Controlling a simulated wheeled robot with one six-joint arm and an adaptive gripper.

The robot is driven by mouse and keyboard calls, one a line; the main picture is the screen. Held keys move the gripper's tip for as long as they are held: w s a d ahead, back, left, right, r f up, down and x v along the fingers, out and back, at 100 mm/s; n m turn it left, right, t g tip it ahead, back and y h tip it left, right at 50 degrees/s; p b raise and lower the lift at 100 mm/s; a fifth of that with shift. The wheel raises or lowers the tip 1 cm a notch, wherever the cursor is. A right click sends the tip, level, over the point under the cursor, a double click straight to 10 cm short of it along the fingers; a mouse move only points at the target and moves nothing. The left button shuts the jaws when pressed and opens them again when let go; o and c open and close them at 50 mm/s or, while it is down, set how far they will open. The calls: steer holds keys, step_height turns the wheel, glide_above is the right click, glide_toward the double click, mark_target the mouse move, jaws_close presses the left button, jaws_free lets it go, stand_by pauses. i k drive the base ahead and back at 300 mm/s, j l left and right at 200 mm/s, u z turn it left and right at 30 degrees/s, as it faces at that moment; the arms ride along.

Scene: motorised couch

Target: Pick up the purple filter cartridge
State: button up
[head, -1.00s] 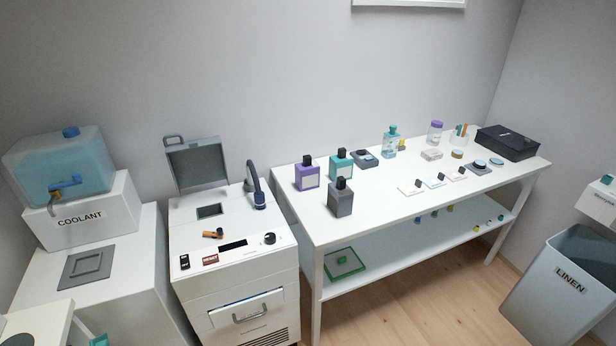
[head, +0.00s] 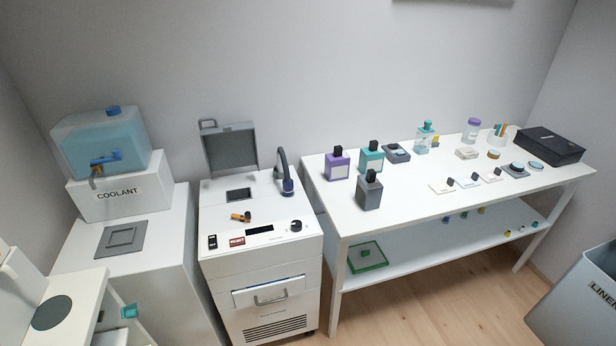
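The purple filter cartridge (head: 337,164) stands upright on the left end of the white table (head: 411,206), near its back edge. It is a block with a pale label and a black top. A teal cartridge (head: 371,158) stands just to its right, and a grey cartridge (head: 369,190) stands in front of them, nearer the table's front edge. Nothing hides the purple cartridge. My gripper is not in view.
A white machine (head: 262,260) with a raised grey lid and a dark hose stands left of the table. A coolant tank (head: 100,150) sits further left. A linen bin (head: 580,295) is at the right. Wooden floor shows in front of the table.

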mark_target(337, 163)
steer(key=i+l+u, duration=0.2)
steer(key=i+u, duration=0.15)
steer(key=i, duration=0.15)
steer(key=i+l+u, duration=0.75)
steer(key=i+l, duration=0.1)
steer(key=i, duration=0.05)
